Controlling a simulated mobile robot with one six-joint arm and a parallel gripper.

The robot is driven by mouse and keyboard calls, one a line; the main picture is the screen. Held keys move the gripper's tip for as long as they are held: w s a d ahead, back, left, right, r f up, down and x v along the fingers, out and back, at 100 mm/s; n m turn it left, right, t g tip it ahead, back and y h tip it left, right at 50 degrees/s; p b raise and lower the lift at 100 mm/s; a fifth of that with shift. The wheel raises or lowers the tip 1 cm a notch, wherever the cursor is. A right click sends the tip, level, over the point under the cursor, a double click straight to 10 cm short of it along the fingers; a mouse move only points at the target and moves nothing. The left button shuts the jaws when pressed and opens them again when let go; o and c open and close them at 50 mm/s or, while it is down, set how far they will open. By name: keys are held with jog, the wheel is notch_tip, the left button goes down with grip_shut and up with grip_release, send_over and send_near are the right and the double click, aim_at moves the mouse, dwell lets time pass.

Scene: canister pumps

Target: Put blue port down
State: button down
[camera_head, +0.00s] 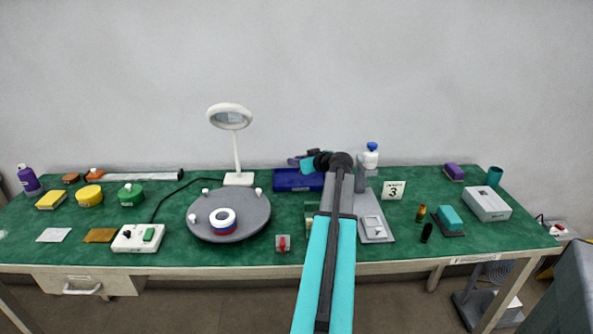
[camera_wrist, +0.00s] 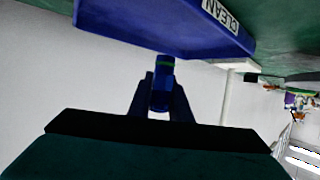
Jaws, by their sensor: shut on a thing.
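The blue port (camera_wrist: 162,72) is a small dark blue cylinder with a green ring, seen in the wrist view. My gripper (camera_wrist: 162,92) is shut on it, with one finger on each side. In the head view my gripper (camera_head: 308,161) is at the back of the table, partly hidden by my arm. A blue tray (camera_head: 290,181) lies just below it there. The wrist view shows the tray (camera_wrist: 150,30) with a white CLEAN label, close to the port's far end. I cannot tell whether port and tray touch.
A magnifier lamp (camera_head: 238,178) stands left of the tray. A round grey turntable (camera_head: 250,222) carries a white, red and blue ring (camera_head: 222,222). A grey scale-like device (camera_head: 376,229) and a blue-capped white bottle (camera_head: 370,157) are at right. Green mat is bare around the number card (camera_head: 393,190).

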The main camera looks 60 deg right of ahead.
aim_at(297, 178)
jog(key=shift+f, duration=1.85)
jog(key=shift+f, duration=0.15)
jog(key=c, duration=1.9)
grip_release()
jog(key=v, duration=1.2)
jog(key=shift+b, duration=0.4)
jog(key=shift+w, duration=0.1)
